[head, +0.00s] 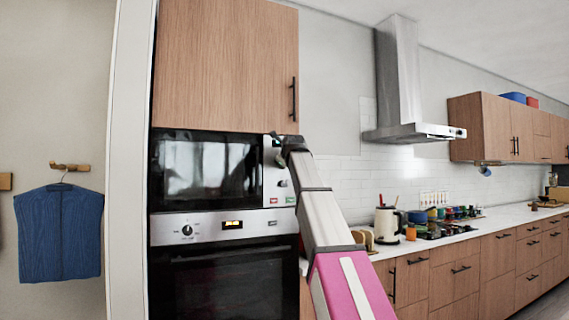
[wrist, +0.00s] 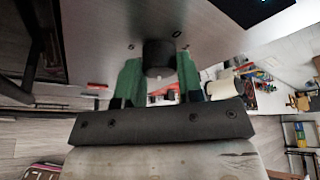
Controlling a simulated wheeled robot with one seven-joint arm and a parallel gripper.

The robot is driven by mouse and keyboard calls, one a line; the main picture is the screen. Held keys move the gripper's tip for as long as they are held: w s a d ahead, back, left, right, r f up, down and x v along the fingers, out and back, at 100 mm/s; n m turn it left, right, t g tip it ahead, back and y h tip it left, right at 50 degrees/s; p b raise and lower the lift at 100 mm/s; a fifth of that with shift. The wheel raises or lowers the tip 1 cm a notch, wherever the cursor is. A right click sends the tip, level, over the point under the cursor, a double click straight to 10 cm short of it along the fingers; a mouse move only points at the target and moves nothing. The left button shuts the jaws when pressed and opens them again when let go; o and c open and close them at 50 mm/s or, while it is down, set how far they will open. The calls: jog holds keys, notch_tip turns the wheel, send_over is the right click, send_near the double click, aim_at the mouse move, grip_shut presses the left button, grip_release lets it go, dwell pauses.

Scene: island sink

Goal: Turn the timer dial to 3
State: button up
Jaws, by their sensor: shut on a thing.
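The microwave (head: 205,165) is built into the tall cabinet in the head view, with a pale control panel (head: 283,192) on its right. My gripper (head: 279,158) is at the upper part of this panel, partly hidden by its own wrist. In the wrist view, a dark round dial (wrist: 158,56) stands out from the panel (wrist: 105,30). My gripper (wrist: 158,73), with green fingers, is shut on this dial, one finger on each side. Small dark marks surround the dial. The number it points to cannot be read.
The oven (head: 225,270) is below the microwave, with its own knob (head: 187,230) and a lit display (head: 232,225). A wooden cabinet door (head: 225,65) is above.

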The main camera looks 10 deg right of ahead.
jog(key=o, duration=0.9)
jog(key=v, duration=1)
jog(key=shift+s+r, duration=0.15)
jog(key=shift+s, duration=0.25)
